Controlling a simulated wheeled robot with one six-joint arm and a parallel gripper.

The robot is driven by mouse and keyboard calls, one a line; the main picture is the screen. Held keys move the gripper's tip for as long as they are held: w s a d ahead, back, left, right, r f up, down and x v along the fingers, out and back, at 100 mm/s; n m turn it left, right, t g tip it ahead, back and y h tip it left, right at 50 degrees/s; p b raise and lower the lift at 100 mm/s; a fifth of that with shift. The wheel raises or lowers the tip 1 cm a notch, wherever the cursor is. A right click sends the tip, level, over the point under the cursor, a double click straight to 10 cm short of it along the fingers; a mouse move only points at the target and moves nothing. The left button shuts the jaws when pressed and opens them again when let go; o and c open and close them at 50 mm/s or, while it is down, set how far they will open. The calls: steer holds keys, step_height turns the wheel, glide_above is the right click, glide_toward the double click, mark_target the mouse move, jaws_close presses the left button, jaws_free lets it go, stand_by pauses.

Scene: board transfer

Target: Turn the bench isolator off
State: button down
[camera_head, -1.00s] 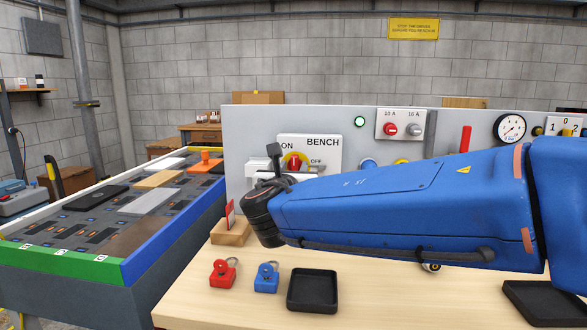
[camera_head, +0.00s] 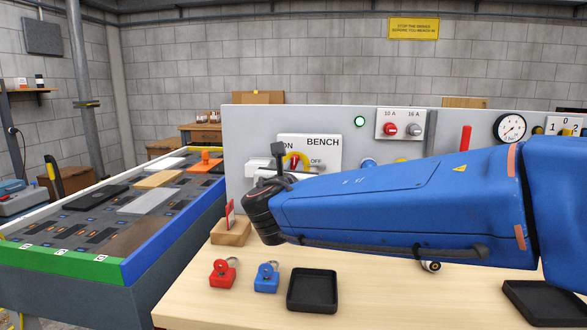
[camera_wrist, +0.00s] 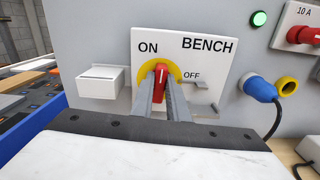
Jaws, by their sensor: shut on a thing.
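The bench isolator is a white plate (camera_wrist: 205,50) marked ON, OFF and BENCH, with a yellow disc (camera_wrist: 175,70) and a red handle (camera_wrist: 161,74). In the wrist view the handle stands about upright, its white mark pointing up near ON; OFF is to the right. My gripper (camera_wrist: 161,92) has its two grey fingers on either side of the handle, shut on it.
A small white box (camera_wrist: 99,82) projects from the panel left of the plate. A green lamp (camera_wrist: 259,18) is lit. A blue plug (camera_wrist: 259,88) is to the right. Red (camera_head: 223,273) and blue (camera_head: 266,277) padlocks and a black tray (camera_head: 312,291) lie on the bench.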

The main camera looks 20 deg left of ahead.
steer(key=m, duration=0.4)
steer(key=shift+d, duration=0.1)
steer(key=shift+w+d+f+m, duration=0.1)
steer(key=shift+m, duration=2.1)
steer(key=shift+s+d+f+m, duration=0.1)
steer(key=shift+f+m, duration=0.05)
steer(key=shift+m, duration=2.05)
steer(key=shift+w+f+m, duration=0.1)
steer(key=shift+m, duration=2.1)
steer(key=c, duration=1.7)
jaws_free()
